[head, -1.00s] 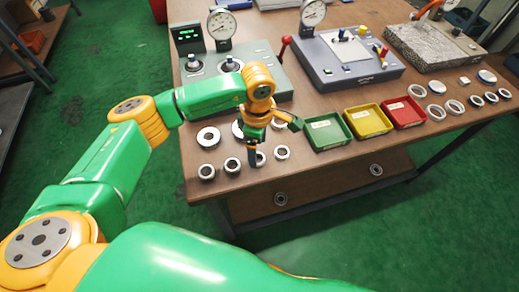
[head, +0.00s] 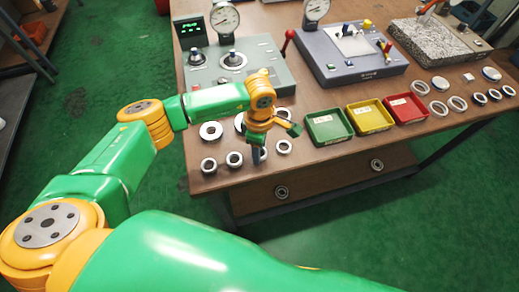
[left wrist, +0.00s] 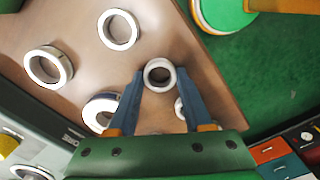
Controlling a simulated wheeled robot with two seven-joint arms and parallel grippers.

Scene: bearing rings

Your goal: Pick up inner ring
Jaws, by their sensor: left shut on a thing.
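My left gripper (head: 257,153) points down over the small rings near the table's front edge. In the left wrist view its two blue fingers (left wrist: 160,76) are closed on either side of a small pale inner ring (left wrist: 160,88), which sits between the fingertips. In the head view the fingers mostly hide that ring. Other small rings stand beside it: one ring (head: 208,169) at the left, one nearer ring (head: 234,163), and one ring (head: 284,151) at the right. I cannot tell whether the held ring touches the table. My right gripper is not in view.
Larger rings, such as the one at the left (head: 203,131), lie behind. Green (head: 329,142), yellow (head: 370,129) and red (head: 408,119) trays stand to the right. Gauge stations (head: 262,52) fill the back. More rings (head: 438,109) lie at the far right.

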